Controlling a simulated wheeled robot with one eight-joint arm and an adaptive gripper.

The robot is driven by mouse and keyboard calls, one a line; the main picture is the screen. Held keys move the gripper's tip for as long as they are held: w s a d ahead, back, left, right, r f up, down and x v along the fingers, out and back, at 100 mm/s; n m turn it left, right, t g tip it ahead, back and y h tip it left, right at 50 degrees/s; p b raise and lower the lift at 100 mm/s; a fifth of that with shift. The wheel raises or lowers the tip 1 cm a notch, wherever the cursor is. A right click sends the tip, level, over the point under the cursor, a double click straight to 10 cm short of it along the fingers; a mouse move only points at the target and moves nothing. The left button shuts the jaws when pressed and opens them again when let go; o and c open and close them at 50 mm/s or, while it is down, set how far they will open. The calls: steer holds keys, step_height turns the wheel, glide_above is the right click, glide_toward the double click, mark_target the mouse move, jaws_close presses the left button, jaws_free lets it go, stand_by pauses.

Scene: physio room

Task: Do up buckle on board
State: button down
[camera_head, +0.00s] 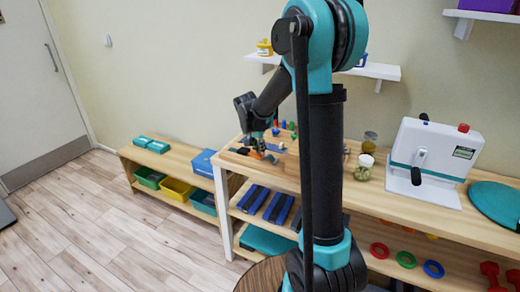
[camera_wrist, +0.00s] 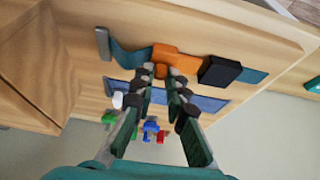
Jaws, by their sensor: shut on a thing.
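In the wrist view the wooden board (camera_wrist: 245,40) carries a teal-blue strap (camera_wrist: 128,58) with a grey clip at its left end. An orange buckle part (camera_wrist: 182,62) sits at the end of this strap. A black buckle part (camera_wrist: 218,71) is just to its right, on another blue strap piece (camera_wrist: 252,76); whether the two parts touch or overlap I cannot tell. My gripper (camera_wrist: 164,76) is shut on the orange buckle part, at its near edge. In the head view my gripper (camera_head: 258,142) is low over the left end of the table, partly hiding the buckle.
A second, darker blue strap (camera_wrist: 200,102) lies nearer on the board. Small red, blue and green pieces (camera_wrist: 150,130) lie close by. In the head view, jars (camera_head: 364,165) and a white device (camera_head: 432,160) stand right of my arm. Open floor (camera_head: 110,225) lies left.

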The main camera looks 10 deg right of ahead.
mark_target(250, 154)
steer(key=w+a, duration=0.2)
steer(key=a, duration=0.1)
steer(key=shift+w+a, duration=0.2)
steer(key=shift+w, duration=0.1)
steer(key=c, duration=1.5)
jaws_free()
steer(key=shift+a, duration=0.1)
steer(key=shift+c, duration=0.2)
steer(key=v, duration=1.2)
steer(key=s+d+f+n+y, duration=0.1)
steer(key=s+d+f+n, duration=0.1)
steer(key=s+f, duration=0.3)
steer(key=s+d+f+n, duration=0.2)
steer(key=s+d+f, duration=0.3)
steer(key=s, duration=0.9)
steer(key=s+d+f+n+y, duration=0.1)
steer(key=s+d+f+n, duration=0.2)
steer(key=s+f, duration=0.3)
steer(key=s, duration=0.4)
steer(key=shift+s+d+t+y, duration=0.25)
steer(key=shift+d+t+y, duration=0.05)
